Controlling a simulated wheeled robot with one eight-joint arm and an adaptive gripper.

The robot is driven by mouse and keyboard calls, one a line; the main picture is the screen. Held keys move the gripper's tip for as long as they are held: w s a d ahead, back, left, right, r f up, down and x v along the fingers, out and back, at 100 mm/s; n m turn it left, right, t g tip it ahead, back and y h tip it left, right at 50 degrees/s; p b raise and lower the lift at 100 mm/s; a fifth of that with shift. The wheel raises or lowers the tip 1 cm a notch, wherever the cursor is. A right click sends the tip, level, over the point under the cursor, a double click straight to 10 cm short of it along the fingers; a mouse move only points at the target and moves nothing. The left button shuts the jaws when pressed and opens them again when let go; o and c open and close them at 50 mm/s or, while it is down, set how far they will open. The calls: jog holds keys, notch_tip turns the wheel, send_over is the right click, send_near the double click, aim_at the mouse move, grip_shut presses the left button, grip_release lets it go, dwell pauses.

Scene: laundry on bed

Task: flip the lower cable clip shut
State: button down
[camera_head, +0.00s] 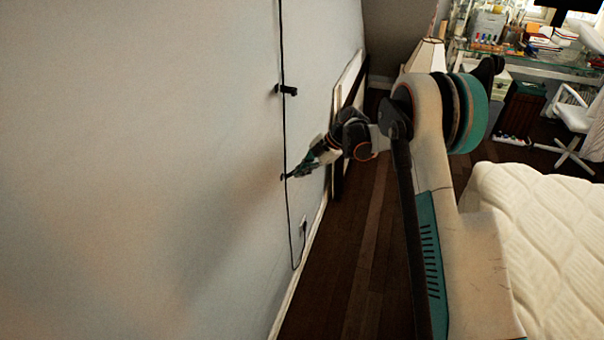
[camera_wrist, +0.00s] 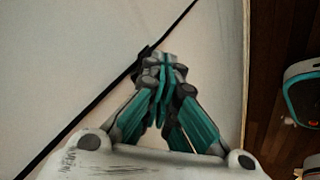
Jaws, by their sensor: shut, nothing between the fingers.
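A black cable (camera_head: 284,130) runs down the pale wall. It crosses the wrist view diagonally (camera_wrist: 95,103). The lower cable clip (camera_head: 283,177) is a small dark piece on the cable; in the wrist view the dark clip (camera_wrist: 144,52) shows just left of my fingertips and is partly hidden by them. I cannot tell whether it is open or shut. My gripper (camera_head: 289,176) is at the lower clip, its fingertips close against it or touching. In the wrist view my gripper (camera_wrist: 165,60) has its fingers together, with nothing between them. The upper clip (camera_head: 287,90) sticks out from the wall.
A wall outlet (camera_head: 303,222) is low on the wall near the cable's bottom loop. A framed panel (camera_head: 347,95) leans along the wall beyond my gripper. The bed (camera_head: 535,235) is at the right. Dark wooden floor (camera_head: 355,255) lies clear between wall and bed.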

jog(key=shift+w+n+g, duration=0.3)
jog(key=shift+w+n, duration=0.2)
jog(key=shift+w, duration=0.2)
jog(key=shift+a, duration=0.1)
jog(key=shift+s+a, duration=0.2)
jog(key=shift+a, duration=0.5)
jog(key=shift+r, duration=0.1)
jog(key=v, duration=1.1)
jog(key=shift+d+r, duration=0.25)
jog(key=shift+d, duration=0.1)
